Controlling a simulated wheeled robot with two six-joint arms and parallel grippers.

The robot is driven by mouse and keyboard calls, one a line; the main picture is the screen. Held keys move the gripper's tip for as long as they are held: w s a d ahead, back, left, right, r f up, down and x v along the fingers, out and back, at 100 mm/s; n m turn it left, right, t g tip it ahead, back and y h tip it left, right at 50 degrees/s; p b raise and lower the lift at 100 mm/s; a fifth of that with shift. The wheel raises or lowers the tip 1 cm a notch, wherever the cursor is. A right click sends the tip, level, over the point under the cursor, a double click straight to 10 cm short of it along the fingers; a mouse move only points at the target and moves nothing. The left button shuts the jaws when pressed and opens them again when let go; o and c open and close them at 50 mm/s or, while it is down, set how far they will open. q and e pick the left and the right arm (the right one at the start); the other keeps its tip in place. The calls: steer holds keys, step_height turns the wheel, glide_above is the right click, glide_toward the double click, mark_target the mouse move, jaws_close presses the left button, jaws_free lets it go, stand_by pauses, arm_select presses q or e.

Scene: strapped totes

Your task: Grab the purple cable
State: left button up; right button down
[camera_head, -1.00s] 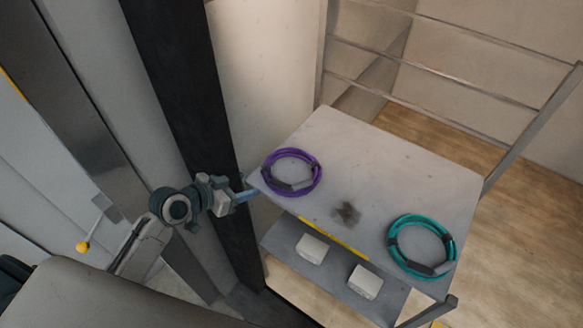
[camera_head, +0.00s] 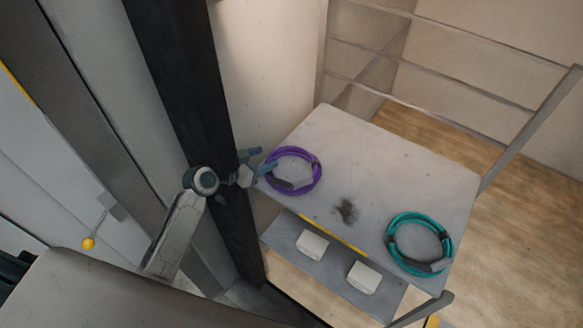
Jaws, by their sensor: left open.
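The purple cable (camera_head: 316,184) lies coiled in a ring on the top shelf (camera_head: 385,165) of a cart, near its left edge. Dark wraps bind the coil at its lower left and right side. My left gripper (camera_head: 263,161) is open at the left side of the coil. Its blue-grey fingers are spread, one toward the coil's left edge and one above and left of it. I cannot tell whether a finger touches the cable. The right gripper is not in view.
A teal cable coil (camera_head: 391,243) lies at the shelf's right front. A dark smudge (camera_head: 346,211) marks the shelf between the coils. Two white boxes (camera_head: 312,244) sit on the lower shelf (camera_head: 337,265). A dark upright post (camera_head: 190,90) stands close behind my left arm.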

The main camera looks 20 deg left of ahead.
mark_target(277, 152)
arm_select(q)
steer(key=x, duration=0.3)
steer(key=shift+w+d+p, duration=0.1)
steer(key=shift+w+p, duration=0.05)
steer(key=shift+p, duration=0.15)
steer(key=shift+c, duration=0.4)
jaws_close()
steer(key=shift+r, duration=0.1)
